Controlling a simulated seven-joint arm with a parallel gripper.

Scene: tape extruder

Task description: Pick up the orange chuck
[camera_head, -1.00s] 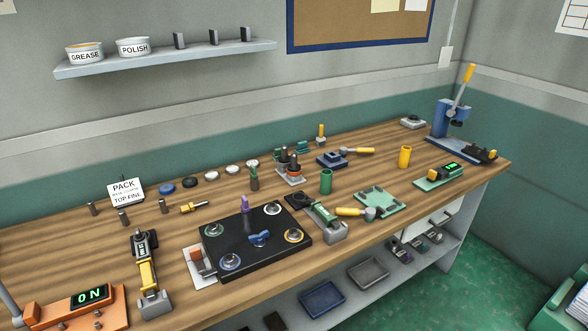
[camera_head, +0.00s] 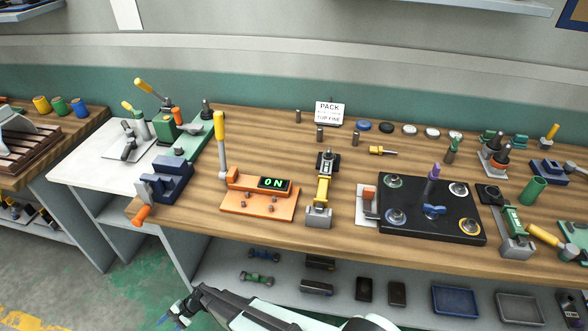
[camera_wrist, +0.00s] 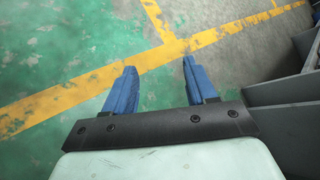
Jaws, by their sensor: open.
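My gripper (camera_head: 176,316) is at the bottom left of the head view, low in front of the bench. In the wrist view my gripper (camera_wrist: 160,65) shows two blue fingers spread apart over the floor, with nothing between them. No part is clearly marked as the orange chuck. A grey block with an orange collar (camera_head: 496,157) and dark pegs stands at the right of the bench. An orange cylinder (camera_head: 177,116) stands by a green press at the back left. I cannot tell which is the chuck.
The wooden bench (camera_head: 245,137) is crowded. A shelf with trays (camera_head: 455,301) is below. Open floor lies left.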

